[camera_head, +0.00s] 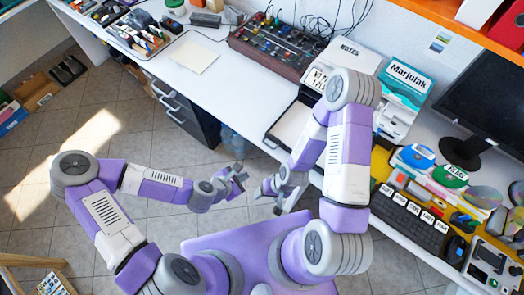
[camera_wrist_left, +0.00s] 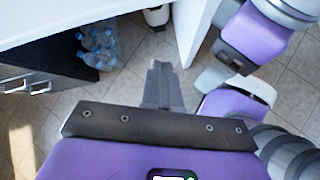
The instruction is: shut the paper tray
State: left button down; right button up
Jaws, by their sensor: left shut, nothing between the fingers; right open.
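The paper tray (camera_head: 289,130) has a dark rim with white paper in it. In the head view it sticks out from the front of the white printer (camera_head: 346,56), towards the desk's front edge. My right forearm covers part of its right side. My left gripper (camera_head: 240,174) is shut and empty, below and left of the tray, clear of the desk. It also shows in the left wrist view (camera_wrist_left: 160,72), over the floor; the tray cannot be made out there. My right gripper (camera_head: 274,197) is open and empty, below the tray and just right of my left gripper.
A mixer (camera_head: 279,45) stands left of the printer, and a paper sheet (camera_head: 194,56) lies farther left. Right of the printer are a Marjulak box (camera_head: 404,82), discs and a keyboard (camera_head: 408,219). Bottles (camera_wrist_left: 98,45) stand under the desk. Free desk lies left of the tray.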

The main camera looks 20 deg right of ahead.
pick_arm(q)
jog(key=w+d+f+n+b, duration=0.1)
jog(key=w+d, duration=0.2)
jog(key=w+d+f+n+b, duration=0.1)
jog(key=w+d+n, duration=0.1)
jog(key=w+d, duration=0.1)
jog(key=w+d+f+n+t+b, duration=0.1)
jog(key=w+d+b, duration=0.1)
jog(key=w+d, duration=0.1)
jog(key=shift+f+n, duration=0.25)
jog(key=shift+n, duration=0.15)
jog(key=shift+w+d+r, duration=0.1)
jog(key=shift+w+d, duration=0.15)
jog(key=shift+d, duration=0.1)
